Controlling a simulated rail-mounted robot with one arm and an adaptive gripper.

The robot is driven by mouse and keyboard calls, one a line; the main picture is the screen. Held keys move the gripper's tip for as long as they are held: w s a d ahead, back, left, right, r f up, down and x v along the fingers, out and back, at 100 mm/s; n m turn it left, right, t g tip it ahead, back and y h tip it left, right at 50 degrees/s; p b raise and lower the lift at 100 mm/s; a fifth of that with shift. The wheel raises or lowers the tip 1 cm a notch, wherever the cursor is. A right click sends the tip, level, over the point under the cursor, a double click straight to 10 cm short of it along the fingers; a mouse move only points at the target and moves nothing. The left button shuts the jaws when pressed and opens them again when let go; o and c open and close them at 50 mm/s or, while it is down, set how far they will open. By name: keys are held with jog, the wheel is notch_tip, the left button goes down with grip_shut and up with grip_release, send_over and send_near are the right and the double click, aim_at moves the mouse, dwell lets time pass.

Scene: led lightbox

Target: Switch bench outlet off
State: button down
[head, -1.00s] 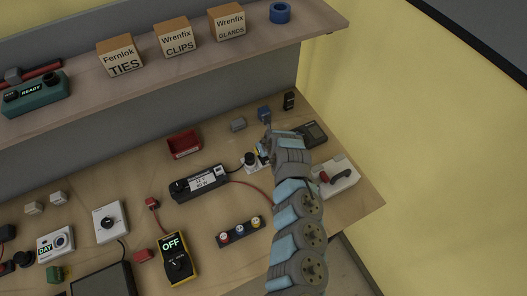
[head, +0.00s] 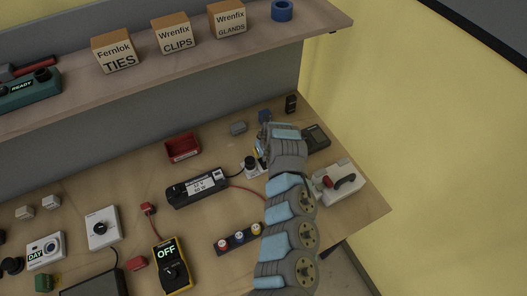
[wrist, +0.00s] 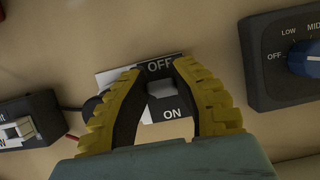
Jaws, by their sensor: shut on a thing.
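The bench outlet's switch plate (wrist: 141,74) is in the wrist view, white and dark, with OFF at the far end and ON at the near end.
A dark box with a blue LOW/MID knob (wrist: 306,57) stands close on the right in the wrist view. Another small switch (wrist: 22,128) is at left.

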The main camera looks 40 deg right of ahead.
jog(key=shift+f, duration=0.1)
jog(key=c, duration=1.1)
grip_release()
jog(key=shift+r, duration=0.25)
jog(key=shift+s+d+r, duration=0.1)
jog(key=shift+s+r, duration=0.05)
jog(key=shift+r, duration=0.5)
jog(key=shift+s+a+r, duration=0.25)
jog(key=shift+s+r, duration=0.25)
jog(key=shift+r, duration=0.2)
jog(key=shift+v, duration=4.35)
